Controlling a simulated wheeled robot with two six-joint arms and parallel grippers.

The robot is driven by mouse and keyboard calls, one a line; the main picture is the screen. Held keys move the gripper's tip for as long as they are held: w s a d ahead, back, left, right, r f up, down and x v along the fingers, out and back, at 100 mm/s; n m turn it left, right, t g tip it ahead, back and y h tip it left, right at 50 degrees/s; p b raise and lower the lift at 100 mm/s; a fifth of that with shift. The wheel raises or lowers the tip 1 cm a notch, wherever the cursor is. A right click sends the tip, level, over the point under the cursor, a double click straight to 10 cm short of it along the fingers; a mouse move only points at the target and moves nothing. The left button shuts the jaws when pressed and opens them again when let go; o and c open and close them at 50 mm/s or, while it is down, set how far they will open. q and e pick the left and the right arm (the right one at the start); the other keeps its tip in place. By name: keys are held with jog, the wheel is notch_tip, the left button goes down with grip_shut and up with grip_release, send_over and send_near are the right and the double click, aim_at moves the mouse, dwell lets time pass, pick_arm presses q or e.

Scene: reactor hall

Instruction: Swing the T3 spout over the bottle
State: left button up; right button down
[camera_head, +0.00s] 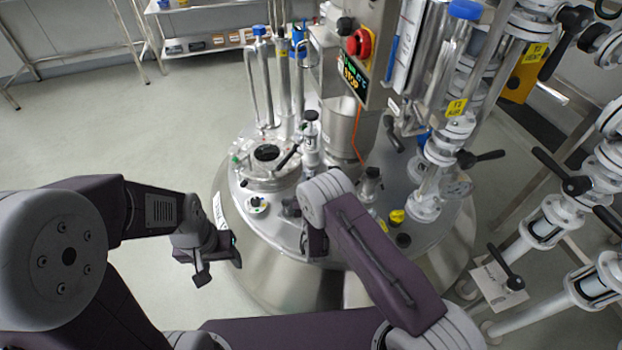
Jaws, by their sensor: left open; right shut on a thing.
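My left gripper (216,263) is open and empty at the left edge of the steel reactor lid (268,222). My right gripper (313,238) is over the lid's front middle, largely covered by its own wrist. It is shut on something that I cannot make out. Small dark fittings (290,208) show just left of it. I cannot pick out a spout marked T3 or a bottle; the yellow tags (456,107) on the right-hand pipework appear to carry other markings.
A round hatch (267,153) and upright steel tubes (284,80) stand on the lid. A control box (366,50) with a red knob rises behind. Valves and pipes (545,225) crowd the right. Open floor (110,115) lies left.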

jog(key=shift+r, duration=0.1)
jog(key=c, duration=1.6)
grip_release()
jog(key=shift+w, duration=0.1)
jog(key=shift+o, duration=1)
jog(key=s+p, duration=0.1)
jog(key=s, duration=0.8)
jog(key=shift+p, duration=0.35)
